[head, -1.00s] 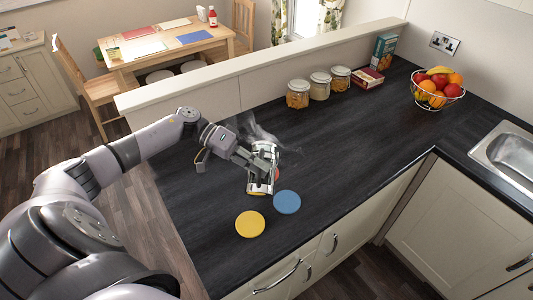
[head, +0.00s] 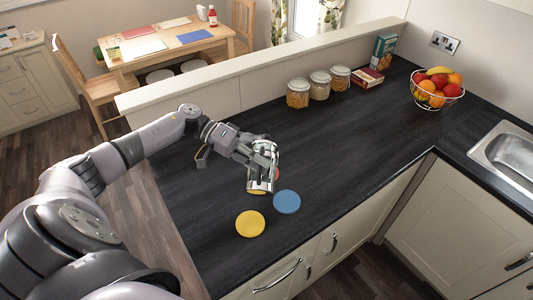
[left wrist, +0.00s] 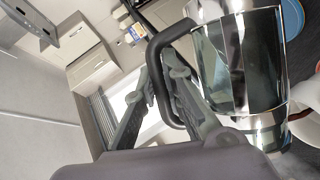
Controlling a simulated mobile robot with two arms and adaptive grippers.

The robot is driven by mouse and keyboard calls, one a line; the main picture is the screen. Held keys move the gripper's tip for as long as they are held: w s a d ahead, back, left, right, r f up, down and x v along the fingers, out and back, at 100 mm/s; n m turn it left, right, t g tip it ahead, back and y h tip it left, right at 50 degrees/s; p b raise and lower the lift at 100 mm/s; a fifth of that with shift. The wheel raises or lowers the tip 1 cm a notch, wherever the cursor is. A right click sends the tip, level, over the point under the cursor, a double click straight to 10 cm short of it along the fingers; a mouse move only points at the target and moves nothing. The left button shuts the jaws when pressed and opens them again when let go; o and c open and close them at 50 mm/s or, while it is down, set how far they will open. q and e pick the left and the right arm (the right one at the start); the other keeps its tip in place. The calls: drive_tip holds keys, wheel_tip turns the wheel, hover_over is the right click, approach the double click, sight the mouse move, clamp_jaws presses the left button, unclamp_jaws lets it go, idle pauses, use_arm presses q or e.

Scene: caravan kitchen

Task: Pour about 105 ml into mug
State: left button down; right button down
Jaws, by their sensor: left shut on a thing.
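My left gripper (head: 262,158) is shut on the black handle (left wrist: 165,70) of a shiny metal jug (left wrist: 240,62). The jug (head: 259,180) is above the dark worktop in the head view, partly covered by my fingers. In the left wrist view, a white, rounded thing (left wrist: 306,122), likely the mug, shows in part right beside the jug at the right edge. The mug is hidden behind the jug and gripper in the head view. I cannot see the jug's contents or the level in the mug. My right gripper is not in view.
A blue disc (head: 287,202) and a yellow disc (head: 250,223) lie near the worktop's front edge. A red patch shows just behind the jug. The worktop's middle (head: 350,135) is clear.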

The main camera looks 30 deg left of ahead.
sight(256, 183)
use_arm(q)
drive_tip(key=shift+w+r, duration=0.15)
drive_tip(key=shift+r, duration=0.15)
drive_tip(key=f+b, duration=0.1)
drive_tip(key=s+f+m+b, duration=0.1)
drive_tip(key=f+b, duration=0.1)
drive_tip(key=s+d+f+m+t+y+b, duration=0.1)
drive_tip(key=shift+s+f, duration=0.15)
drive_tip(key=shift+f, duration=0.1)
drive_tip(key=shift+r+p, duration=0.25)
drive_tip(key=shift+p, duration=0.05)
drive_tip(key=shift+s+d+f+m+t+y+p, duration=0.15)
drive_tip(key=shift+f+m+t+y+p, duration=0.1)
drive_tip(key=shift+f+m, duration=0.25)
drive_tip(key=shift+s+d+f+m+t+y+p, duration=0.15)
drive_tip(key=shift+f+m+t+p, duration=0.15)
drive_tip(key=shift+f, duration=0.3)
idle(0.5)
drive_tip(key=shift+f, duration=0.15)
